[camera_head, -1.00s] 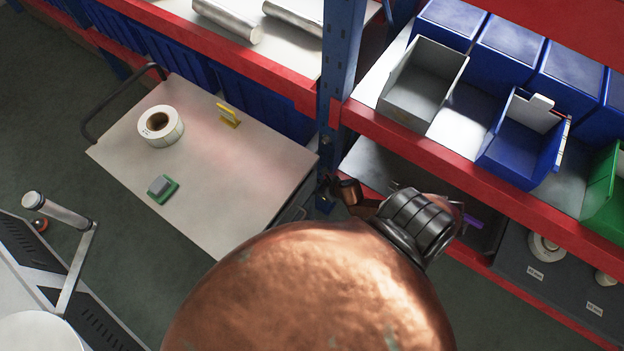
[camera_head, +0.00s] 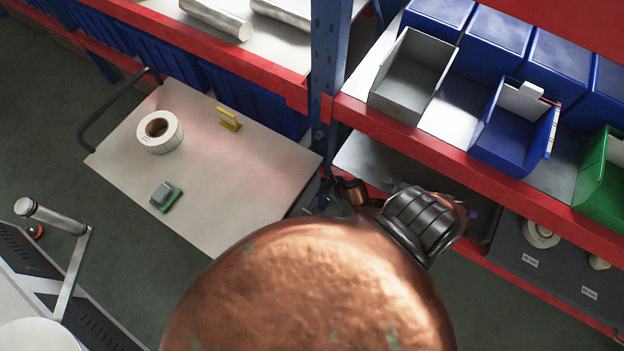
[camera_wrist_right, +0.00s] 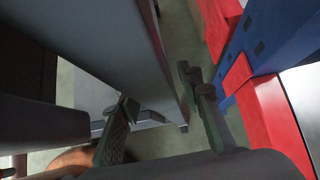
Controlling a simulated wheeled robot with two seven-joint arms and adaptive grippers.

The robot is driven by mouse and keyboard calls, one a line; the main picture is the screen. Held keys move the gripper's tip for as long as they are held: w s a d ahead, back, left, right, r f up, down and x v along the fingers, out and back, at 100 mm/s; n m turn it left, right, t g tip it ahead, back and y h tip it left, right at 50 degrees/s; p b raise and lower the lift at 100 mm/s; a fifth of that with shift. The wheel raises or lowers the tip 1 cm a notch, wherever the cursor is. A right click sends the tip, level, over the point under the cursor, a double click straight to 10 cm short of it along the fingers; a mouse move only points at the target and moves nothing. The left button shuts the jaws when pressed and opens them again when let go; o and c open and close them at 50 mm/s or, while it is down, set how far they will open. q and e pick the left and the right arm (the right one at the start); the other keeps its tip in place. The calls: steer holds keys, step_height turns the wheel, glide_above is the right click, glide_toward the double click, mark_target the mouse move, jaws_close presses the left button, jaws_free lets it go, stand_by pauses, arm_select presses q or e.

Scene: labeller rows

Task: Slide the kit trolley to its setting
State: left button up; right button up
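The kit trolley (camera_head: 215,210) is a flat pale deck with a dark push handle (camera_head: 108,112) at its left end. It stands along the rack's front, its right corner by the blue post. On it are a white label roll (camera_head: 160,131), a yellow holder (camera_head: 228,119) and a green-based grey block (camera_head: 164,196). My right gripper (camera_head: 326,192), partly hidden by my copper arm, is at the trolley's right end. In the right wrist view its fingers (camera_wrist_right: 158,102) stand apart, with a grey panel edge behind them; I cannot tell if they touch it. My left gripper is out of view.
The rack has a blue post (camera_head: 326,70) and red beams (camera_head: 440,152), close to my right gripper. Its shelf holds a grey bin (camera_head: 410,75), blue bins (camera_head: 515,130) and a green bin (camera_head: 605,175). A white machine (camera_head: 50,300) stands lower left. Floor shows left of the trolley.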

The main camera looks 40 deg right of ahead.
steer(key=shift+o, duration=0.4)
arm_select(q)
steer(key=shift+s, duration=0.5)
arm_select(e)
steer(key=v, duration=1.2)
steer(key=shift+s, duration=0.1)
